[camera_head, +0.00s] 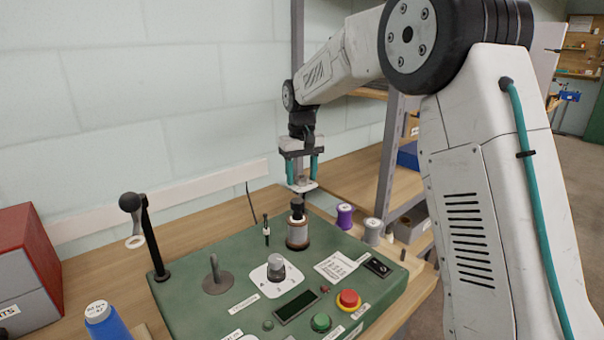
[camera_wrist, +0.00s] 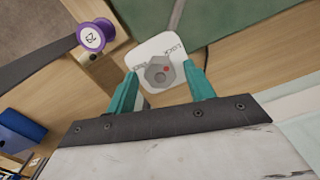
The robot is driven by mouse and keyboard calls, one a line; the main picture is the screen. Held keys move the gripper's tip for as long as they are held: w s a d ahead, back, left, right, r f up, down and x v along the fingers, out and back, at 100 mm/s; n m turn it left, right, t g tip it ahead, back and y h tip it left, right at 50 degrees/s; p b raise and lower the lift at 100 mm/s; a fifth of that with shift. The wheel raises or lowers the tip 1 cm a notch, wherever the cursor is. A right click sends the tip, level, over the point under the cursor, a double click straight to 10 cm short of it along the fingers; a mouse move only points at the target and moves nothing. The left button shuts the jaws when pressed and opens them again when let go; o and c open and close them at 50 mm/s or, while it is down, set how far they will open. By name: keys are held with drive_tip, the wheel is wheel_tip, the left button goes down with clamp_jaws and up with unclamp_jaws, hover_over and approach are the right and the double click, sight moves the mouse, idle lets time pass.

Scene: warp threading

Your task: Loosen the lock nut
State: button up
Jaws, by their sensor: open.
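The lock nut is a grey hex nut (camera_wrist: 160,75) with a red dot, on a white plate (camera_wrist: 143,50) marked LOCK. In the head view the white plate (camera_head: 304,188) shows just below my gripper (camera_head: 302,178), behind the green console. My gripper points down with its teal fingers apart. In the wrist view my gripper (camera_wrist: 160,77) has one finger on each side of the nut, with a gap on both sides. I cannot tell whether the fingertips are level with the nut or above it.
The green console (camera_head: 222,262) carries a copper-and-white spool post (camera_head: 297,233), a dial (camera_head: 276,270) and a red button (camera_head: 348,299). A black lever (camera_head: 147,235) stands at its left. A metal upright (camera_head: 388,155) rises right of my gripper.

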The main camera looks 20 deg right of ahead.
drive_tip(key=c, duration=1)
